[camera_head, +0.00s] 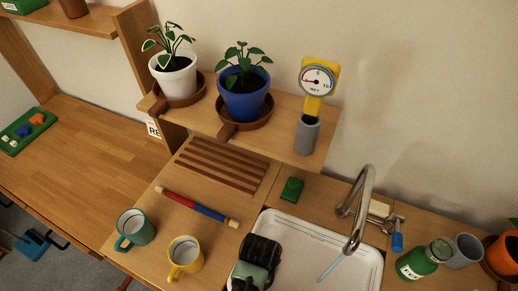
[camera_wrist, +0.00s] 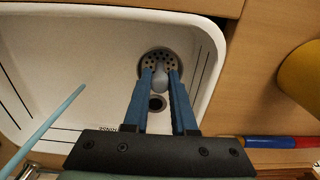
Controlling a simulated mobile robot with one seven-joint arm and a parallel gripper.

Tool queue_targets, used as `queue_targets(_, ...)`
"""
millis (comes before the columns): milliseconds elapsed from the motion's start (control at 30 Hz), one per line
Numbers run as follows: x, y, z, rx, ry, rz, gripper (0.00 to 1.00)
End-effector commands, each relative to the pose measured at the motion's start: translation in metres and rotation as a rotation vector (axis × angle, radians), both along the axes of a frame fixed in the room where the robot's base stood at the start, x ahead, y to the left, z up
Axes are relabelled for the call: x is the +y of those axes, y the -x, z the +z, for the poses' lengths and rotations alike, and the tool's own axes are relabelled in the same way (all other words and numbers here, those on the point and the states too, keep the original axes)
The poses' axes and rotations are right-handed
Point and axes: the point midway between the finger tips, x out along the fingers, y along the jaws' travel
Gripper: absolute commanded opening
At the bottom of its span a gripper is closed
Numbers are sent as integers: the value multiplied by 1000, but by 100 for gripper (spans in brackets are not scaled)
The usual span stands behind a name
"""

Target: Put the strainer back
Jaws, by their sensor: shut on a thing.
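The strainer (camera_wrist: 153,59) is a round grey disc with dark holes and a pale grey knob, seen in the wrist view. My gripper (camera_wrist: 160,76) has blue fingers closed on the knob. A dark round drain hole (camera_wrist: 157,103) shows between the fingers in the white sink (camera_wrist: 70,55), beside the strainer in the picture. I cannot tell the strainer's height above the sink floor. In the head view my gripper's dark wrist covers the left part of the sink (camera_head: 368,262), and the strainer is hidden.
The tap (camera_head: 361,205) arches over the sink, with a light blue stick (camera_head: 330,268) below it. Left of the sink are a yellow mug (camera_head: 185,258), a teal mug (camera_head: 135,230) and a red-blue rod (camera_head: 197,206). A green bottle (camera_head: 418,262) stands right.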

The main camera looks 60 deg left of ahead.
Motion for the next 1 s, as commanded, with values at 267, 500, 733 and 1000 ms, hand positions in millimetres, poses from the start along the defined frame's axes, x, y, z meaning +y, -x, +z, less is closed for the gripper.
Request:
queue_targets(267,0,0,-37,1,0,-1,0)
queue_targets(500,0,0,-38,1,-2,-1,0)
queue_targets(733,0,0,-41,1,-1,-1,36)
queue_targets(1000,0,0,-41,1,-1,-1,55)
